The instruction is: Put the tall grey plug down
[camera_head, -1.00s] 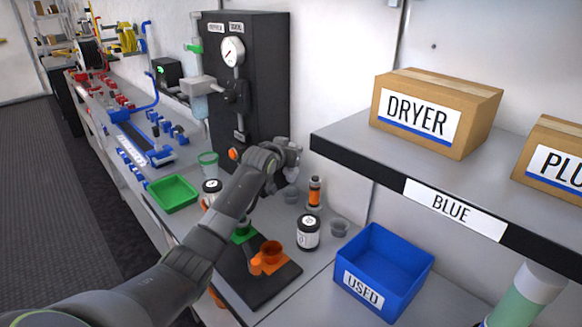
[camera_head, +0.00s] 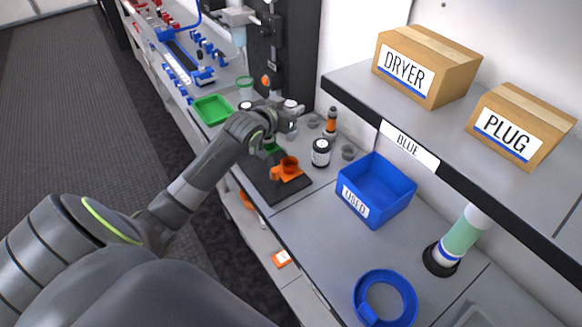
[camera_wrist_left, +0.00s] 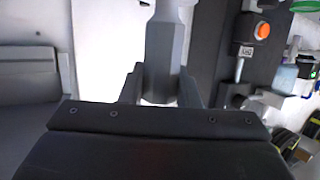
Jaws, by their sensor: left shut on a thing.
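My left gripper (camera_head: 287,120) is over the bench near the black cabinet. In the left wrist view, the left gripper (camera_wrist_left: 162,88) has its two fingers closed on the sides of a tall grey plug (camera_wrist_left: 164,52). The plug has a faceted grey body and a narrower pale upper part, cut off by the top edge of that view. In the head view the plug is too small and too close to the gripper to make out clearly. My right gripper is not in view.
A black mat (camera_head: 263,186) with an orange holder (camera_head: 286,168) lies below my left wrist. A labelled jar (camera_head: 320,153), an orange-banded bottle (camera_head: 331,122) and grey cups stand to the right. A blue USED bin (camera_head: 395,186) and green tray (camera_head: 212,110) flank them. A shelf (camera_head: 350,82) overhangs the right side.

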